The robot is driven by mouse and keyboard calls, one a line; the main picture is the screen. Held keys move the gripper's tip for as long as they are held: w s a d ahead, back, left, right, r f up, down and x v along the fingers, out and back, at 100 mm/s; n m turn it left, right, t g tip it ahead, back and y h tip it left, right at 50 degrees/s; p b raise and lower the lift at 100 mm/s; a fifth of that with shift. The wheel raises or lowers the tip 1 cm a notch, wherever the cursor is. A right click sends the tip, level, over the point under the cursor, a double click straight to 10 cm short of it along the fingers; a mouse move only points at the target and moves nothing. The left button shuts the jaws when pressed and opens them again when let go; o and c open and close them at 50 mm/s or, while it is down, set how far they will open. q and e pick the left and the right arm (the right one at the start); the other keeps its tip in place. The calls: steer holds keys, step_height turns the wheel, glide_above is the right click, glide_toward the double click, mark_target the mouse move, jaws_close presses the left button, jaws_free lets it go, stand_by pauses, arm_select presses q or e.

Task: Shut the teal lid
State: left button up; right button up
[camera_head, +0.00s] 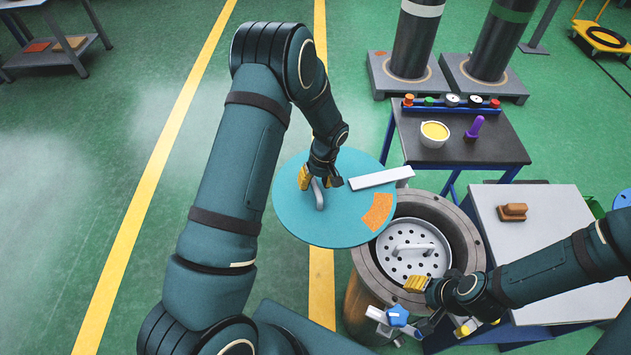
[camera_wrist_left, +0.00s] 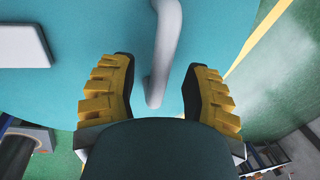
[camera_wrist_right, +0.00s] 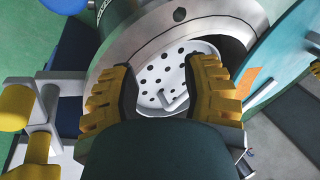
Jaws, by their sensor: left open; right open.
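The teal lid (camera_head: 308,219) is swung out to the left of the metal cylinder (camera_head: 364,278), leaving most of the cylinder's mouth uncovered. The lid carries a grey handle (camera_head: 319,194), a white bar and an orange patch. My left gripper (camera_head: 318,183) is at the handle; in the left wrist view its open fingers (camera_wrist_left: 160,92) stand on either side of the handle (camera_wrist_left: 163,50). My right gripper (camera_head: 424,286) is over the near rim of the cylinder; in the right wrist view its fingers (camera_wrist_right: 167,88) are apart, with the perforated plate (camera_wrist_right: 185,66) beyond them.
The perforated plate with a handle sits inside the cylinder. A grey table (camera_head: 547,225) with a brown block (camera_head: 512,212) stands to the right. A dark bench (camera_head: 465,145) behind holds a yellow-filled bowl (camera_head: 434,134) and a purple object (camera_head: 475,127).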

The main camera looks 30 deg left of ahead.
arm_select(q)
jaws_close()
steer(key=shift+s+d, duration=0.1)
steer(key=shift+s, duration=0.05)
